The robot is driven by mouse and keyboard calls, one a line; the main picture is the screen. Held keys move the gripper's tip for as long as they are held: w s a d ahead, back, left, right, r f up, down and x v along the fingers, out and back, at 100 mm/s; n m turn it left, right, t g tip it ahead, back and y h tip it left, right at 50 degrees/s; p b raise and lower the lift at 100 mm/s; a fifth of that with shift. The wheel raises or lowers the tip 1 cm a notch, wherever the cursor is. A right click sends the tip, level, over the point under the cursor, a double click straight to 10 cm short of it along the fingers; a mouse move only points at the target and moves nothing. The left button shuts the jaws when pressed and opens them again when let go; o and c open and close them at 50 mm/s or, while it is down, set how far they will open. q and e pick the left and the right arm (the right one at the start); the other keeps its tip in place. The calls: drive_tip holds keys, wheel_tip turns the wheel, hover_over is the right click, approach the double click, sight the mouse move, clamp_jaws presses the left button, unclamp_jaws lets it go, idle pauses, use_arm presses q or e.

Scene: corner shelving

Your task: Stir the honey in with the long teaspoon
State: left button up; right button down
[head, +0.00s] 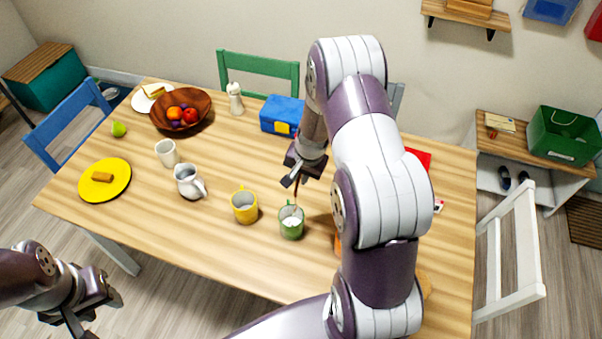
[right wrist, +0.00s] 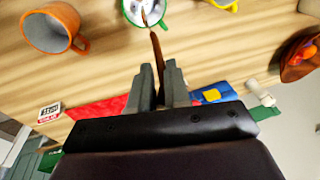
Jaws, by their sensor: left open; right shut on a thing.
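My right gripper (head: 295,182) is shut on the long teaspoon (head: 295,202), a thin brown handle pointing down into the green mug (head: 291,231). In the right wrist view the teaspoon (right wrist: 157,53) stands between the fingertips (right wrist: 159,75) and its lower end is inside the green mug (right wrist: 128,12). Something white shows in the mug. The gripper is above the mug, clear of its rim. I cannot make out honey or the spoon's bowl. My left gripper (head: 96,312) is open and empty, off the table's front left edge.
A yellow mug (head: 244,207) stands close left of the green one. A metal jug (head: 189,183) and white mug (head: 167,153) are farther left. An orange mug (right wrist: 48,28) is nearby, mostly behind my right arm in the head view. A blue box (head: 281,113) stands behind.

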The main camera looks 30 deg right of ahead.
drive_tip(key=shift+s+a+f+b, duration=0.1)
drive_tip(key=shift+a+f+b, duration=0.15)
drive_tip(key=shift+f+b, duration=0.85)
drive_tip(key=shift+w+a+f+b, duration=0.1)
drive_tip(key=shift+a+f+b, duration=0.1)
drive_tip(key=shift+f+b, duration=0.9)
drive_tip(key=shift+s+a+f+b, duration=0.1)
drive_tip(key=shift+a+f+b, duration=0.15)
drive_tip(key=shift+f+b, duration=0.8)
drive_tip(key=shift+f+p, duration=0.2)
drive_tip(key=shift+p, duration=0.1)
